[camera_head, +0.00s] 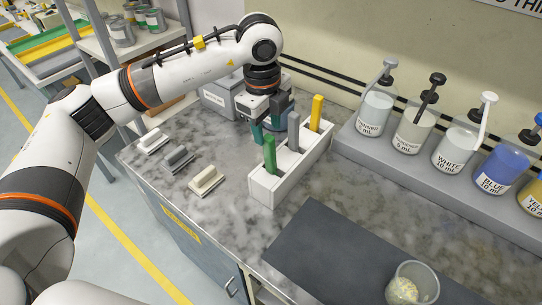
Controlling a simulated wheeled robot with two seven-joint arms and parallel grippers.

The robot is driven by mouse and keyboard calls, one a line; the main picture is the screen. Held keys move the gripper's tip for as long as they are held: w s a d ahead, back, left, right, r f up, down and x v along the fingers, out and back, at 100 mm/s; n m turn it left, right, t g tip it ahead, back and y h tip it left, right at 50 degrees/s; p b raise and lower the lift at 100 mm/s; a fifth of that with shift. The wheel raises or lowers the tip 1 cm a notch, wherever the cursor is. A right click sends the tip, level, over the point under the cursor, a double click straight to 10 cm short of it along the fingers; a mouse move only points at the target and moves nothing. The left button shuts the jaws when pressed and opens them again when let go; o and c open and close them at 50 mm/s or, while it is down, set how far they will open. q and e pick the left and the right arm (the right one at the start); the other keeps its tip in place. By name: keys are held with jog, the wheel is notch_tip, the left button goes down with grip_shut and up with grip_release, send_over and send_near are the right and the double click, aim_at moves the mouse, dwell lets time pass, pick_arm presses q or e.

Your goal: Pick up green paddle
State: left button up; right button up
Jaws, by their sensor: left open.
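The green paddle (269,154) stands upright in the near left slot of a white holder (262,188). A grey paddle (293,132) and a yellow paddle (316,113) stand in the same holder, farther back. My right gripper is not in view.
Several labelled pump bottles (455,151) stand on a grey raised shelf (375,150) at the right. Three small pale and grey blocks (206,180) lie left of the holder. A dark mat (340,255) and a clear cup (411,284) are at the front. A grey box (219,99) stands behind my gripper.

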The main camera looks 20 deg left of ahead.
pick_arm(q)
jog(key=shift+w+f, duration=0.1)
jog(key=shift+f, duration=0.8)
jog(key=p, duration=0.3)
send_over(269, 171)
jog(key=f, duration=0.4)
jog(key=shift+w+a+f, duration=0.1)
jog(key=shift+w+f, duration=0.15)
jog(key=shift+f, duration=0.5)
jog(key=shift+w, duration=0.1)
grip_shut()
